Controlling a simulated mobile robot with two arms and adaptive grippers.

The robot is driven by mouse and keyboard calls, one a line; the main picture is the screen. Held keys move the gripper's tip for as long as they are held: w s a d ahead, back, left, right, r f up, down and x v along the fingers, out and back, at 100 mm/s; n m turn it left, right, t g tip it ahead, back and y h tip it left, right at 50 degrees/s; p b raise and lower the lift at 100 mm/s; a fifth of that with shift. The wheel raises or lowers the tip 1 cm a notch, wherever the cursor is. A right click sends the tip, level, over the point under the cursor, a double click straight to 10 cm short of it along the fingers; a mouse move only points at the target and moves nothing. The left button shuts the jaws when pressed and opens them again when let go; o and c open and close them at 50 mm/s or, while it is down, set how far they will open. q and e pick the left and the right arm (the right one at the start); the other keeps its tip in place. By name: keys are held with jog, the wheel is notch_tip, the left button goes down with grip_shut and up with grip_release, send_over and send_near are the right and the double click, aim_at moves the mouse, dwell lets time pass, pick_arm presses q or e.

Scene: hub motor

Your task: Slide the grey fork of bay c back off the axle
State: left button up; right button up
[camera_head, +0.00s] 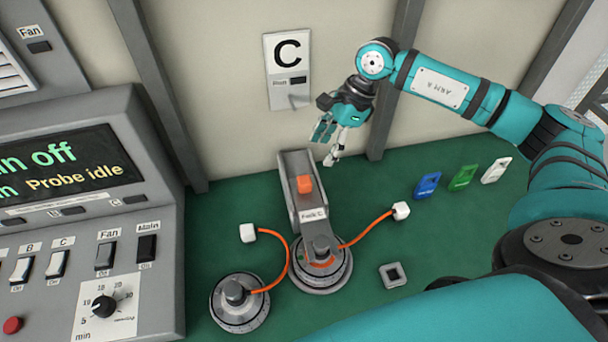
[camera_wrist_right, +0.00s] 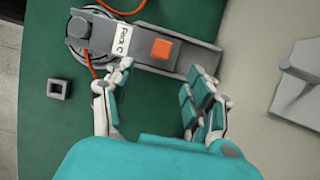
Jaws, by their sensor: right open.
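The grey fork (camera_head: 291,173) of bay C lies on the green bench, with an orange block (camera_head: 304,184) on top and a label at its front end. That end meets the axle stub (camera_head: 321,246) of the hub motor (camera_head: 322,276); whether it sits around the axle cannot be told. My right gripper (camera_head: 330,144) is open and empty, beyond and right of the fork in the head view. In the right wrist view, its spread fingers (camera_wrist_right: 162,78) point toward the fork (camera_wrist_right: 190,63) and orange block (camera_wrist_right: 162,49), apparently apart from the block. My left gripper is not in view.
Orange cables run to white plugs (camera_head: 401,210) (camera_head: 248,233). A second round motor (camera_head: 240,305) stands at left. A small grey square socket (camera_head: 393,276) and blue, green and white tags (camera_head: 428,185) lie right. The C wall panel (camera_head: 288,70) stands behind; a console (camera_head: 90,220) fills the left.

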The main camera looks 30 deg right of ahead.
aim_at(305, 179)
jog(key=p+x, duration=0.3)
jog(key=x, duration=0.8)
jog(key=shift+w+a+f, duration=0.3)
jog(key=shift+a+f, duration=0.05)
jog(key=shift+f, duration=0.4)
grip_shut()
